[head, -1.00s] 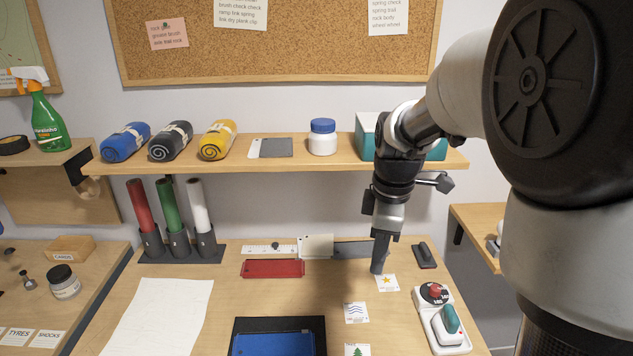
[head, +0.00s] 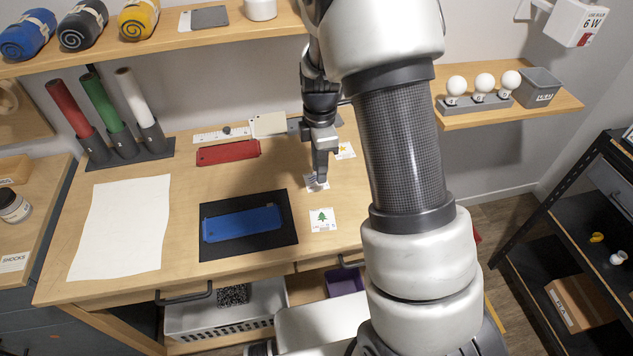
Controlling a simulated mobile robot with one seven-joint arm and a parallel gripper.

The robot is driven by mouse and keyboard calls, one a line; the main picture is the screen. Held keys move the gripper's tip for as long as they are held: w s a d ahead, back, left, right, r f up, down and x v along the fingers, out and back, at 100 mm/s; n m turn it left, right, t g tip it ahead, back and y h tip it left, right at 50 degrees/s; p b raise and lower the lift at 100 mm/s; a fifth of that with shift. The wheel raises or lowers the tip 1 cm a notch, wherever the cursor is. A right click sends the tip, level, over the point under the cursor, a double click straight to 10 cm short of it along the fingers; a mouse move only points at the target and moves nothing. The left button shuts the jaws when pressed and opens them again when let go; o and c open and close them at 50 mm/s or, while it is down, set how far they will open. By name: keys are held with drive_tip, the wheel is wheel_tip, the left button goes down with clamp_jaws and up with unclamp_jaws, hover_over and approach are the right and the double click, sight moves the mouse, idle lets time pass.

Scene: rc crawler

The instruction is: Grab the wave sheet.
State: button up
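The wave sheet (head: 311,187) is a small white card lying on the wooden workbench, mostly hidden by my gripper. My gripper (head: 321,176) points down right over it, with its fingertips at or just above the card. I cannot tell whether they touch it or how far apart the fingers are. A white card with a green tree (head: 323,219) lies nearer the front. A card with a yellow star (head: 346,151) lies behind, to the right, partly hidden by my arm.
A blue plate (head: 242,224) lies on a black mat (head: 213,249) left of the cards. A red plate (head: 228,152) and a ruler (head: 207,137) lie farther back. A large white paper (head: 120,228) covers the bench's left. My arm hides the bench's right part.

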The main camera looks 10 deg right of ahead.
sight(319, 186)
drive_tip(key=shift+f, duration=2.75)
drive_tip(key=shift+c, duration=0.4)
clamp_jaws()
